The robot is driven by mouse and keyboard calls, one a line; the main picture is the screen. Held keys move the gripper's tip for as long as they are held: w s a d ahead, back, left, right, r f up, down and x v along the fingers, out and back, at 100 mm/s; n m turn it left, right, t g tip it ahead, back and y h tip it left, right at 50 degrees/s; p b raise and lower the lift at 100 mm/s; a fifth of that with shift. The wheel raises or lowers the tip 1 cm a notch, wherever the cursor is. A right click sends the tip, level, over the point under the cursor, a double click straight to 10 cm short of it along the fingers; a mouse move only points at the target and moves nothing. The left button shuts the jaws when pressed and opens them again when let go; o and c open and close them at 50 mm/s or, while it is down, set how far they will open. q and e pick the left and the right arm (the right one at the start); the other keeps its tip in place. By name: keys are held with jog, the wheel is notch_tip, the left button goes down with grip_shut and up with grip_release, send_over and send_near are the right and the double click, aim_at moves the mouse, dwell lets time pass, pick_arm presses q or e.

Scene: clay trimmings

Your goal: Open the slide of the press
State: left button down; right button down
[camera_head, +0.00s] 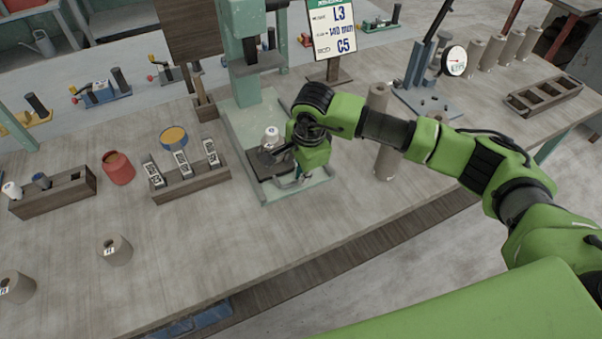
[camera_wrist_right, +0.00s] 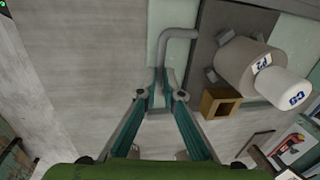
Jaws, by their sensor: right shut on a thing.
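The press (camera_head: 243,88) is a pale green frame standing on the bench, with a green base. Its slide (camera_head: 262,168) is a dark plate low at the front. A clay-coloured cylinder with a white top (camera_head: 271,137) stands on it; in the right wrist view the cylinder (camera_wrist_right: 240,62) carries a P2 label and its white top (camera_wrist_right: 284,88) reads C9. My right gripper (camera_head: 292,179) is at the slide's front side. In the right wrist view the gripper (camera_wrist_right: 160,84) is closed around a grey bent handle (camera_wrist_right: 180,33). My arm partly hides the slide's right side. My left gripper is out of view.
A wooden rack (camera_head: 190,186) with labelled blocks, a red pot (camera_head: 118,168) and another wooden holder (camera_head: 52,196) stand left. Tall clay cylinders (camera_head: 386,160) stand right, behind my arm. A sign (camera_head: 333,30) is behind. The front bench is mostly clear.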

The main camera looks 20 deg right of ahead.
dwell(0.3)
jog(key=c, duration=2.2)
grip_release()
jog(key=shift+o, duration=0.2)
notch_tip(320, 180, up, 12)
jog(key=s, duration=0.2)
jog(key=shift+d, duration=0.3)
jog(key=shift+s+f, duration=0.15)
jog(key=shift+f, duration=0.05)
